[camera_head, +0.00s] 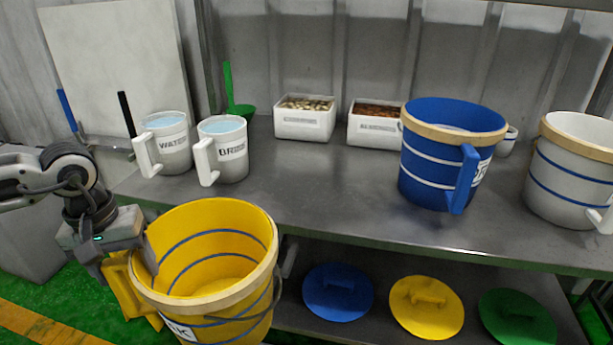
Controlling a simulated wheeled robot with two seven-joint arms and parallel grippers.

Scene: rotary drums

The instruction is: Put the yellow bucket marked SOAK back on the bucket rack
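The yellow bucket (222,255) is large in front of the table's near edge, at lower left. It has a pale rim, blue bands inside and looks empty. Part of a white label (181,330) shows on its near side, ending in "AK". My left gripper (136,262) is at the bucket's left side, over its yellow side handle (128,290), and seems shut on it. The fingertips are partly hidden, and the bucket's bottom is cut off by the frame. My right gripper is not in view. I cannot make out a bucket rack.
The steel table (310,190) holds two white jugs (165,145) (224,150), two white boxes (305,118) (376,124), a blue bucket (425,165) and a white bucket (568,180). A lower shelf carries blue (338,292), yellow (427,308) and green (517,318) lids. The tabletop's middle is clear.

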